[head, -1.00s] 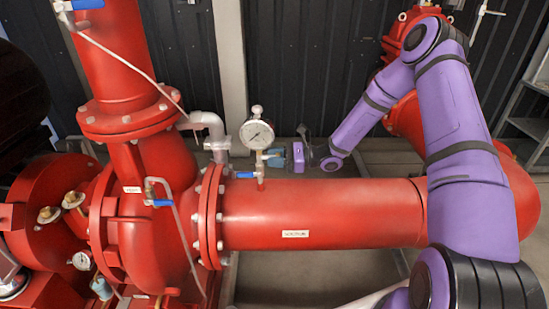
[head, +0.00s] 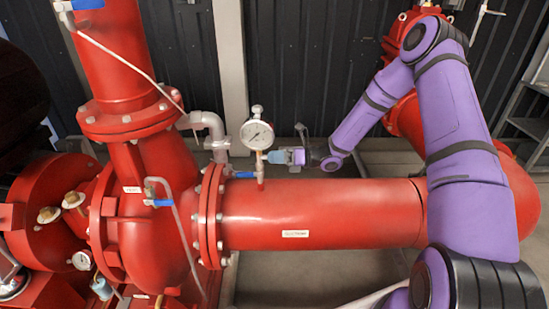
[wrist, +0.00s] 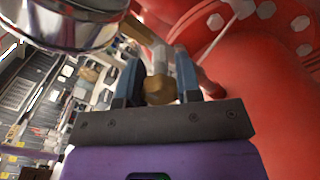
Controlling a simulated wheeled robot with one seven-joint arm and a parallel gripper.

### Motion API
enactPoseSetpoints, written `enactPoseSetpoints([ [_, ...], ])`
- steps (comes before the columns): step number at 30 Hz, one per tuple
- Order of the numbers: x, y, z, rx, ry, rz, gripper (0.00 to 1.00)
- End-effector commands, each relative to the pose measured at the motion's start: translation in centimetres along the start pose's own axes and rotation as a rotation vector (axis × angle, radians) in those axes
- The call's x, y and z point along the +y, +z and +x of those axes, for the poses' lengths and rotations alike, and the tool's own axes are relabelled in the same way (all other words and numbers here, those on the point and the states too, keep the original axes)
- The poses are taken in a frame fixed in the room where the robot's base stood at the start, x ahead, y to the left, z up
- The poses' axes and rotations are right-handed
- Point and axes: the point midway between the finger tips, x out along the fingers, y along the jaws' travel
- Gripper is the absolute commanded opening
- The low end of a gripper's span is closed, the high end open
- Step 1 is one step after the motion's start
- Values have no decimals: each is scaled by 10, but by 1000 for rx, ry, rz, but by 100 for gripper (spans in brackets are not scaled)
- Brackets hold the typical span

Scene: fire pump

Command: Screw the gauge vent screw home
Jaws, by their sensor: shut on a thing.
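The pressure gauge (head: 257,134) stands upright on a short fitting above the red horizontal pipe in the head view. Its metal case (wrist: 75,25) fills the upper left of the wrist view. My gripper (head: 268,157) reaches in from the right, just below the gauge dial. In the wrist view my gripper's two blue-grey fingers (wrist: 158,80) are shut on the brass vent screw (wrist: 159,90), which sits between them. The screw lines up with a pale metal fitting beyond it. In the head view the screw is hidden by the fingers, and its thread shows in neither view.
The red pipe (head: 320,212) runs close below my gripper. A blue valve lever (head: 244,175) lies to its lower left, and a grey elbow pipe (head: 212,127) stands left of the gauge. A dark corrugated wall (head: 300,75) is behind.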

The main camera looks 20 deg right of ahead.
Motion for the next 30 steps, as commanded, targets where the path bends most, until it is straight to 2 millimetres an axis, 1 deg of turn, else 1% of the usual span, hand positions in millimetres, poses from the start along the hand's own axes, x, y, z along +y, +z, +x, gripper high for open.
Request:
enactPoseSetpoints([
  [7,-1,-2,-2,2,-4,43,8],
  [18,-1,-2,-2,2,-4,47,8],
  [19,-1,-2,-2,2,-3,47,34],
  [22,-1,-1,-1,2,-3,46,57],
  [30,0,-1,-1,1,-1,44,57],
])
